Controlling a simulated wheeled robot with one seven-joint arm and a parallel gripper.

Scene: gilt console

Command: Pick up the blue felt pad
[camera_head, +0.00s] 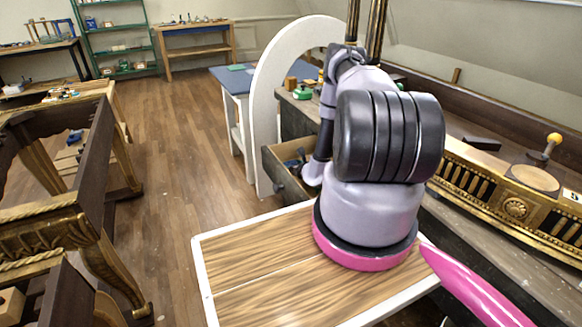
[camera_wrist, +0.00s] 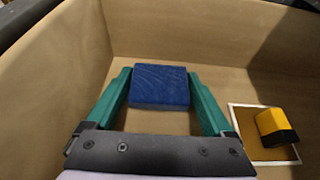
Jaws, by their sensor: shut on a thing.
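The blue felt pad (camera_wrist: 160,86) is a dark blue block with a faintly patterned top, in the middle of the wrist view. My gripper (camera_wrist: 160,90) has two green fingers, one on each side of the pad, and is shut on it. The pad and fingers are inside a wooden drawer (camera_wrist: 205,30) with plain tan walls. I cannot tell whether the pad touches the drawer floor. In the head view the open drawer (camera_head: 276,172) shows partly behind my arm, and the pad and gripper cannot be made out there.
In the drawer, a yellow and black object (camera_wrist: 274,125) sits on a white-edged brown square (camera_wrist: 245,115), right of the gripper. Drawer walls stand close around. In the head view, a white arch (camera_head: 262,110) stands left of the drawer, and a gilt rail (camera_head: 500,195) lies on the bench.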

